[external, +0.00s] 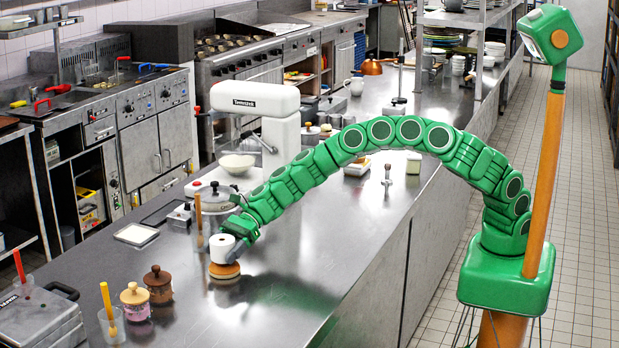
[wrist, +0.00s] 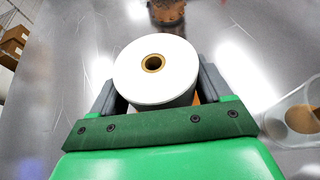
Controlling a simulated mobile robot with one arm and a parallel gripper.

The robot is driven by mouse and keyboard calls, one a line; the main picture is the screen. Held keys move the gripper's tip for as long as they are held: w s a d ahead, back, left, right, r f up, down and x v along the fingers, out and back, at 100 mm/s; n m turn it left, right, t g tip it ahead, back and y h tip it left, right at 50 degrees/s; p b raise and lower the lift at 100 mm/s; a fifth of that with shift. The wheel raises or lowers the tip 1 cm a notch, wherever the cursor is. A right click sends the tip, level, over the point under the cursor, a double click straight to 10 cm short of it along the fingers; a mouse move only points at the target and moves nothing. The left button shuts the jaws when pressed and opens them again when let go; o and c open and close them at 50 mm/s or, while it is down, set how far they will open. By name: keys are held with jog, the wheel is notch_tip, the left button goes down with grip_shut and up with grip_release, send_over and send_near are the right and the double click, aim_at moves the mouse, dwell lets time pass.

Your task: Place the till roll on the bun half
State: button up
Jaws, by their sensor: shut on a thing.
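The white till roll (external: 222,248) is upright in my gripper (external: 236,240). It sits directly over the bun half (external: 225,270), an orange-brown disc on the steel counter. In the external view the roll's lower edge meets the top of the bun half; I cannot tell if it rests on it or hovers just above. In the wrist view the till roll (wrist: 155,75) shows its brown core, held between the two grey fingers of my gripper (wrist: 156,88). The bun half is mostly hidden there, with a sliver of orange below the roll at the right.
A clear tumbler (external: 198,236) with a wooden stick stands just left of the roll. Two lidded jars (external: 158,284) and a glass with a yellow stick (external: 110,322) stand toward the front left. The steel counter (external: 300,270) is bare to the right.

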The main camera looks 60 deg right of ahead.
jog(key=shift+f, duration=0.7)
jog(key=shift+f, duration=0.15)
jog(key=o, duration=1.1)
jog(key=shift+d, duration=0.15)
jog(key=v, duration=1.2)
